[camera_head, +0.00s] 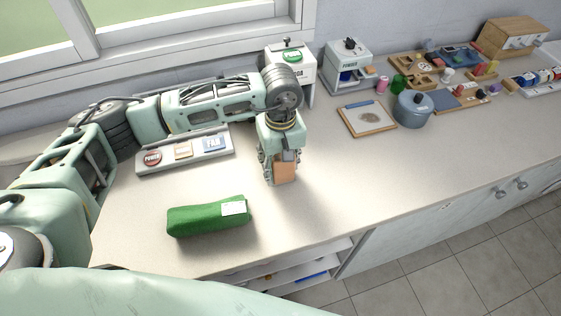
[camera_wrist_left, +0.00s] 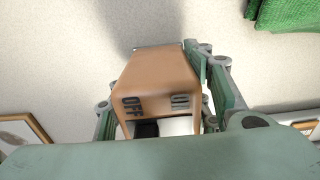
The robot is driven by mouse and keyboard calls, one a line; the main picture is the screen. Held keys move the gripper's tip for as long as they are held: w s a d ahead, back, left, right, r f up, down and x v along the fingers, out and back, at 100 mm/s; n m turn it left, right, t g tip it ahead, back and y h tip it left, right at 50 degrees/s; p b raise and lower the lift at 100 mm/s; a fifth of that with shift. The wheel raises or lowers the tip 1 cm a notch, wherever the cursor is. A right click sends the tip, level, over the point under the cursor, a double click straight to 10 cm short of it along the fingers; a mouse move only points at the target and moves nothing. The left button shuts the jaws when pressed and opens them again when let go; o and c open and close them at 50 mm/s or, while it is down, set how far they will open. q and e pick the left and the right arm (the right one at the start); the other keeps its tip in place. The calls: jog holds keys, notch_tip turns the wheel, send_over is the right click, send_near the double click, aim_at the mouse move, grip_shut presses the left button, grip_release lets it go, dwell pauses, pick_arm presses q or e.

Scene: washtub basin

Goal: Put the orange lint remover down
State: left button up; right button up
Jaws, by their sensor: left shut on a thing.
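The orange lint remover (camera_head: 285,173) is a small box-like thing held in my left gripper (camera_head: 280,172), which points down over the counter. In the left wrist view the lint remover (camera_wrist_left: 155,82) shows "OFF" lettering and a dark and white part at its near edge. The left gripper's fingers (camera_wrist_left: 165,100) are shut on its sides. Its lower end is at or close above the counter (camera_head: 330,200); I cannot tell if it touches. My right gripper is not in view.
A green pouch (camera_head: 210,216) lies on the counter near the front left. A grey panel (camera_head: 185,153) with several labelled pieces lies behind it. A clipboard (camera_head: 367,119), a blue-grey pot (camera_head: 412,110) and trays of small items stand to the right. The counter right of the gripper is clear.

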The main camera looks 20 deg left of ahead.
pick_arm(q)
jog(key=shift+f, duration=0.2)
jog(key=o, duration=1.5)
jog(key=shift+r, duration=0.1)
